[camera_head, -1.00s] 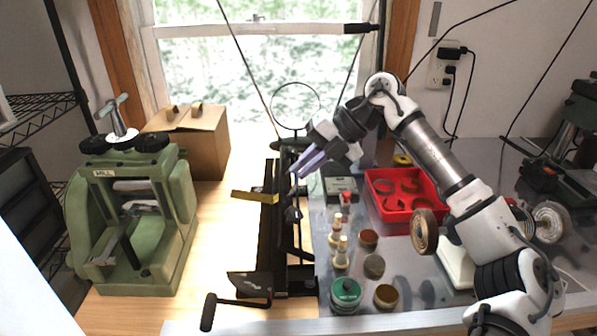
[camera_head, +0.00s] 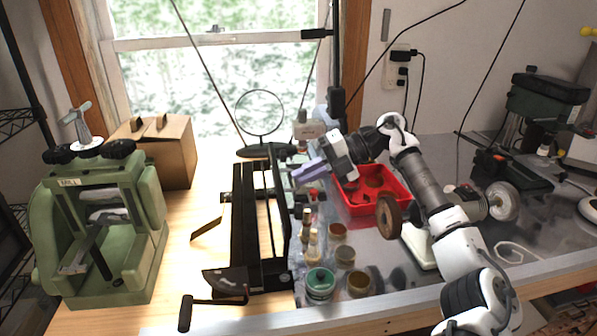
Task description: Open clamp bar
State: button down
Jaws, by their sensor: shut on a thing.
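The black bench tool (camera_head: 240,237) stands on the wooden table in the middle, with a long flat bed and a crank handle at its near left corner. Its clamp bar (camera_head: 283,214) is a long dark bar along the right side, with light table showing in narrow gaps beside the bars. My gripper (camera_head: 299,177), with lilac fingers, is at the upper right of the tool, at the far part of the clamp bar. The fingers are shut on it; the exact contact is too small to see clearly.
A green press (camera_head: 105,235) and a cardboard box (camera_head: 172,150) stand to the left. Right of the tool are small bottles and jars (camera_head: 320,284), a red tray (camera_head: 372,205) and a brown wheel (camera_head: 389,216). A round magnifier (camera_head: 261,150) stands behind.

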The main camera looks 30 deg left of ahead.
jog(key=shift+s+f, duration=0.1)
jog(key=shift+f, duration=0.75)
jog(key=shift+a, duration=0.1)
jog(key=c, duration=1.5)
grip_release()
jog(key=shift+a, duration=0.3)
jog(key=b+v, duration=0.1)
jog(key=v, duration=1.3)
jog(key=shift+r, duration=0.15)
